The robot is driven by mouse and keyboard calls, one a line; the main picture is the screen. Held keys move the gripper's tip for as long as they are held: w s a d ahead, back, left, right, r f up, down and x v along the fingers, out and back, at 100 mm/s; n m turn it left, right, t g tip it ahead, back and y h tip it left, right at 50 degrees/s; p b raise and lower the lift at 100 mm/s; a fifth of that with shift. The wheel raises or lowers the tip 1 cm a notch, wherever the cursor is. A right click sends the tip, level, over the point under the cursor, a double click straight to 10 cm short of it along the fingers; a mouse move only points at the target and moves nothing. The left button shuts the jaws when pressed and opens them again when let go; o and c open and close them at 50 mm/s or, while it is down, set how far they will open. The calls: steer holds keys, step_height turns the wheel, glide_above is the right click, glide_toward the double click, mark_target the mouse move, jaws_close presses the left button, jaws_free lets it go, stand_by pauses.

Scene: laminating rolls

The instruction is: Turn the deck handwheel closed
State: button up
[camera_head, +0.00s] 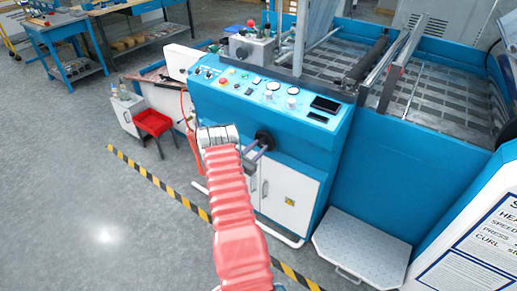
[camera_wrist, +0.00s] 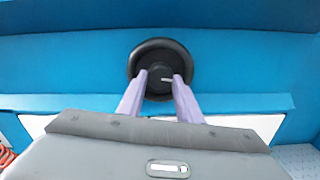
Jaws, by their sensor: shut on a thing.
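The deck handwheel is a black round wheel (camera_head: 264,137) on the blue front of the machine, below the control panel. In the wrist view the handwheel (camera_wrist: 160,62) sits at upper middle, with a dark hub and a small light mark on it. My gripper (camera_head: 259,147) reaches it from the front. In the wrist view the two pale purple fingers of my gripper (camera_wrist: 161,77) lie against the hub, one on each side, shut on it. The fingers cover the lower part of the wheel.
The control panel (camera_head: 270,92) with buttons and gauges is above the wheel. White cabinet doors (camera_head: 290,197) are below. A grey step plate (camera_head: 362,247) lies to the right, a red bin (camera_head: 153,122) to the left. Striped floor tape (camera_head: 160,183) crosses the open floor.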

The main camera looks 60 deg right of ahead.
steer(key=m, duration=0.5)
steer(key=shift+m, duration=2.5)
steer(key=o, duration=1)
steer(key=shift+o, duration=0.2)
steer(key=w+a, duration=0.2)
steer(key=a, duration=1.1)
steer(key=shift+a, duration=0.35)
steer(key=shift+w, duration=0.1)
steer(key=shift+f, duration=0.1)
